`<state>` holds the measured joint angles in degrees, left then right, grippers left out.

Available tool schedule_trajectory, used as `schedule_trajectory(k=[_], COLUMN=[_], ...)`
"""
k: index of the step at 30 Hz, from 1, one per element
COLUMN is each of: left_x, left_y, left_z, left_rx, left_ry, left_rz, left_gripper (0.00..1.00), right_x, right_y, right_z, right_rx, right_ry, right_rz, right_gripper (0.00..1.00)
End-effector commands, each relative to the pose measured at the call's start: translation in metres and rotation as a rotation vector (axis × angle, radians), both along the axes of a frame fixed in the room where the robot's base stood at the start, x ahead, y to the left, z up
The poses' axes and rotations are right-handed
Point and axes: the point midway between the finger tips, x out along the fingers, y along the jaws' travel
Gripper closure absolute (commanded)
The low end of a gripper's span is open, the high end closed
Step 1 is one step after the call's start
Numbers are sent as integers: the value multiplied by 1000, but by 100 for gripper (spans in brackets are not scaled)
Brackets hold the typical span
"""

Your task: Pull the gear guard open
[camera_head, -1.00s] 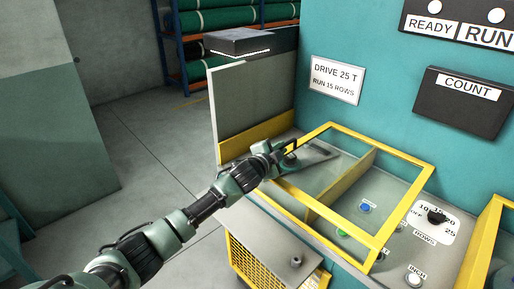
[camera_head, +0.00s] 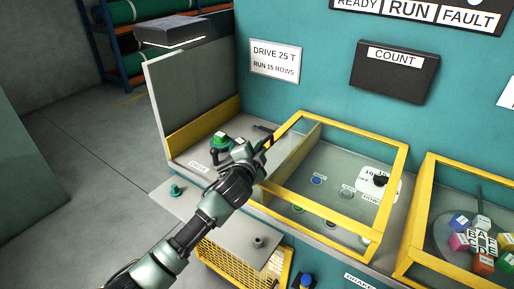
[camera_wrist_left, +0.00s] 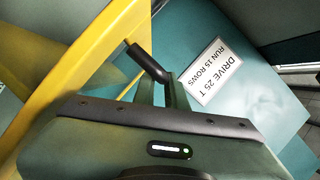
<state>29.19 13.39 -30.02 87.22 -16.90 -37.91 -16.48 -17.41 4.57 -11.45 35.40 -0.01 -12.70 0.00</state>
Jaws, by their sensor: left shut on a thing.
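A yellow-framed clear cover (camera_head: 398,172) lies over a grey control panel on the teal machine. My left gripper (camera_head: 262,143) is at the cover's left edge, shut on its dark bar handle. In the left wrist view the handle (camera_wrist_left: 148,63) runs into the fingers (camera_wrist_left: 163,92), beside the yellow frame (camera_wrist_left: 75,65). The fingers hide part of the handle. A second yellow-framed clear cover (camera_head: 425,195) stands to the right, over a round plate with several coloured, lettered blocks (camera_head: 480,240). I cannot tell from labels which cover is the gear guard. My right gripper is not in view.
Left of the held cover, a green button (camera_head: 221,140) sits on open panel. An upright grey panel (camera_head: 190,90) with a yellow lower edge bounds the left end. A selector knob (camera_head: 380,180) lies under the held cover. A grey ledge (camera_head: 235,235) juts out in front.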

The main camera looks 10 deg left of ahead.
Motion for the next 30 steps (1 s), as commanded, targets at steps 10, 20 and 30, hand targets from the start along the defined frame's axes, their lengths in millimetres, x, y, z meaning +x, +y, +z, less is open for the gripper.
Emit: schedule_trajectory(k=[10,20,30], left_x=[0,-18,-67], left_y=[-1,1,4], left_z=[-1,2,12], left_rx=[-1,0,-2], left_ry=[1,-1,1], left_rz=[-2,-2,-2], left_gripper=[66,66,66], right_x=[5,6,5], right_y=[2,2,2], right_z=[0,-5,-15], right_rx=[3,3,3], right_ry=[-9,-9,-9], right_rz=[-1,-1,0], right_gripper=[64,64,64])
